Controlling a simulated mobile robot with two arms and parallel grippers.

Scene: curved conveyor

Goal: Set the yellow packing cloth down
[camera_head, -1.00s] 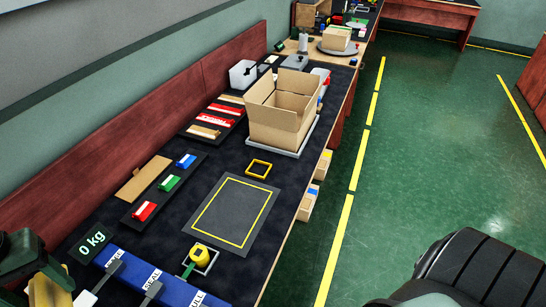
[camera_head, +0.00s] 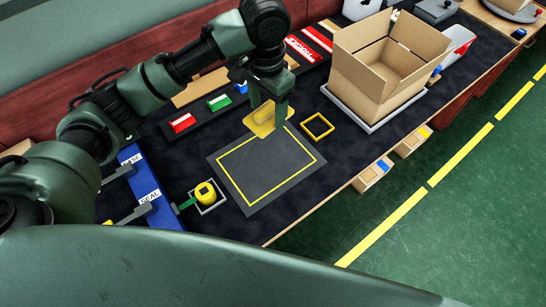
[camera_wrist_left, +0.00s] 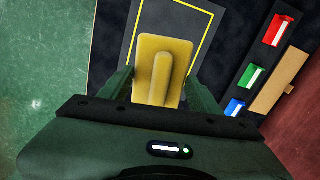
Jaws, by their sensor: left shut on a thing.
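The yellow packing cloth (camera_head: 260,123) is a flat yellow pad with a raised ridge. My left gripper (camera_head: 268,112) is shut on it, at the far edge of the dark mat with a yellow outline (camera_head: 240,190). In the left wrist view the cloth (camera_wrist_left: 172,55) sits between my left gripper's fingers (camera_wrist_left: 160,92), with the mat (camera_wrist_left: 203,20) beyond it. I cannot tell whether the cloth touches the surface. My right gripper is not in view.
An open cardboard box (camera_head: 375,85) stands on a grey tray at the back right. A yellow square frame (camera_head: 317,126) lies right of the cloth. A yellow round item (camera_head: 205,193) sits in a small holder left of the mat. Red and green blocks (camera_head: 218,102) lie behind. Most of the mat is clear.

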